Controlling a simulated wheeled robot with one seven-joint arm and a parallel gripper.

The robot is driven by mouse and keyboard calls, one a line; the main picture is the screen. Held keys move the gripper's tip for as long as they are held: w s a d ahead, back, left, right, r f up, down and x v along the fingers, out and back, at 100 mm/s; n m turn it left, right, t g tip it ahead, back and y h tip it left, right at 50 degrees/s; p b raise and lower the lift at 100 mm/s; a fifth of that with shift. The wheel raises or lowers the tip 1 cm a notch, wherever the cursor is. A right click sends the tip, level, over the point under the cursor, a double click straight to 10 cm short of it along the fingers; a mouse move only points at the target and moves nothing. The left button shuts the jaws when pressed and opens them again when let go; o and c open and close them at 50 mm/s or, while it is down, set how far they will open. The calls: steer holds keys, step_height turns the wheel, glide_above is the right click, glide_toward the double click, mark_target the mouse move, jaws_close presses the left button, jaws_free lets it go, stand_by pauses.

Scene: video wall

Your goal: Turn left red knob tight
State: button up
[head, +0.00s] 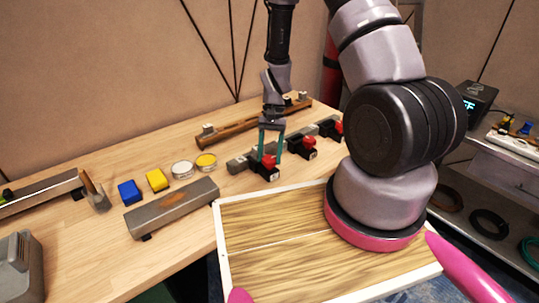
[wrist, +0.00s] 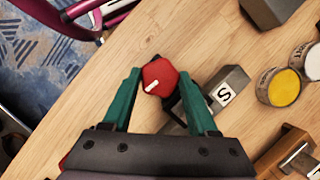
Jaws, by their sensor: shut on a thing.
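The left red knob (head: 268,161) sits on a black mount at the end of a grey bar on the wooden bench. In the wrist view the red knob (wrist: 159,72) shows a white pointer mark slanting toward the lower left. My gripper (head: 271,156) comes down over this knob. Its two green fingers stand on either side, and in the wrist view my gripper (wrist: 160,78) is shut on the knob. The middle red knob (head: 308,142) and the right red knob (head: 337,127) stand farther back to the right, untouched.
A grey block (head: 172,207), a blue block (head: 130,192), a yellow block (head: 157,180), a white-topped tin (head: 182,169) and a yellow-topped tin (head: 206,161) are left of the knob. A white-rimmed wooden panel (head: 219,240) lies in front. An S-marked block (wrist: 230,82) is beside the knob.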

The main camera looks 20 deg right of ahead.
steer(key=shift+m, duration=0.6)
steer(key=o, duration=1.4)
steer(key=v, duration=1.1)
steer(key=shift+s+d, duration=0.1)
steer(key=shift+d, duration=0.05)
step_height(320, 180, up, 21)
steer(key=s+d+n+t, duration=0.1)
steer(key=s+t, duration=0.2)
steer(key=t, duration=0.2)
steer(key=s+r+t, duration=0.2)
steer(key=s+r, duration=0.2)
steer(key=s+d+r+n+t, duration=0.1)
steer(key=s+r+t, duration=0.1)
steer(key=s+r, duration=0.2)
steer(key=s+d+r+t, duration=0.1)
steer(key=s+r+t, duration=0.1)
steer(key=s+r, duration=0.1)
steer(key=shift+s+d+r+n, duration=0.1)
steer(key=shift+s+r+n, duration=0.1)
steer(key=shift+r, duration=0.25)
steer(key=shift+s+d+r+n, duration=0.1)
steer(key=shift+s+r, duration=0.1)
steer(key=shift+r, duration=0.25)
